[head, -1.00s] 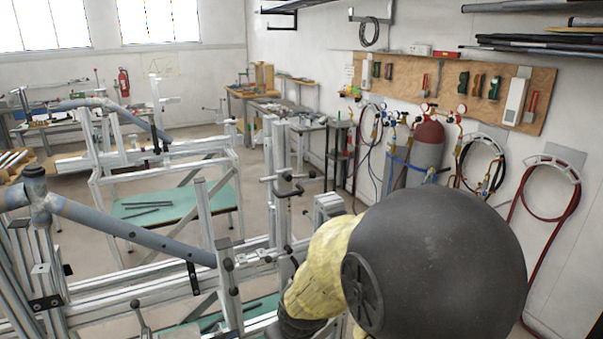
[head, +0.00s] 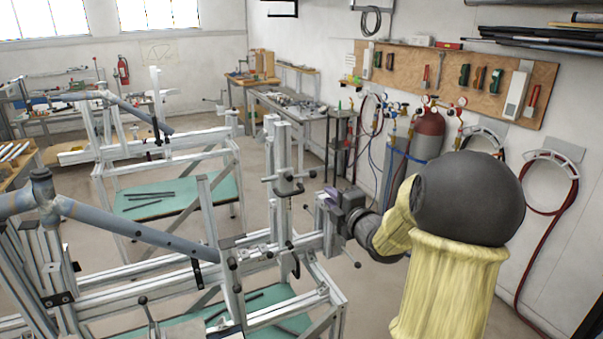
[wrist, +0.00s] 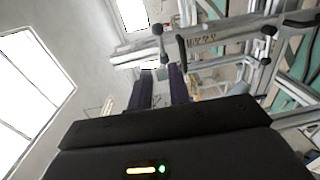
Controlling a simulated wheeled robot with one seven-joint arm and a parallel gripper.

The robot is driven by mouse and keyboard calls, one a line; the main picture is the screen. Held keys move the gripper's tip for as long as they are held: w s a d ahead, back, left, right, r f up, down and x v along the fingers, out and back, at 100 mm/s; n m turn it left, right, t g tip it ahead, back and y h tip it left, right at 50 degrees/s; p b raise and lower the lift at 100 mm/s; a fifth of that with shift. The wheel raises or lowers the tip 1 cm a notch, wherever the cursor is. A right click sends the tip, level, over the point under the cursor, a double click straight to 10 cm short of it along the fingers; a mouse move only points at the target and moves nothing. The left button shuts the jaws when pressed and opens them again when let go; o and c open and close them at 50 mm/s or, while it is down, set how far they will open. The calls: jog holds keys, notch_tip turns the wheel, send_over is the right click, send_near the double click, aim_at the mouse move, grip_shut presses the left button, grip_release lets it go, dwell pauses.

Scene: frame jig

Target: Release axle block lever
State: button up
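The near frame jig of aluminium profiles (head: 150,290) holds a grey-blue tube frame (head: 130,235). Its upright post (head: 283,150) carries a clamp with black-knobbed handles (head: 287,187). A dark lever (head: 296,266) hangs below it, and a thin ball-ended rod (head: 345,252) points out to the right. I cannot tell which one is the axle block lever. My gripper (head: 327,196) is at the right end of the jig's rail. In the wrist view its dark purple fingers (wrist: 161,76) are apart, with no lever between them. A ball-ended lever (wrist: 158,38) and a black handle (wrist: 183,50) show beyond.
A second jig (head: 160,155) stands behind, with a green shelf (head: 180,198) below. A gas cylinder (head: 428,135), hoses (head: 548,205) and a tool board (head: 455,80) line the right wall. Floor shows between the jig and that wall.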

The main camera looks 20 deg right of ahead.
aim_at(306, 176)
jog(key=shift+w, duration=0.1)
jog(key=w+p, duration=0.2)
jog(key=w, duration=0.3)
jog(key=w+p, duration=0.3)
jog(key=w, duration=0.2)
jog(key=w+p, duration=0.2)
jog(key=w, duration=0.4)
jog(key=shift+a+f+p, duration=0.25)
jog(key=shift+f+p, duration=0.05)
jog(key=shift+p, duration=0.05)
jog(key=shift+w+f, duration=0.2)
jog(key=shift+w, duration=0.4)
grip_shut()
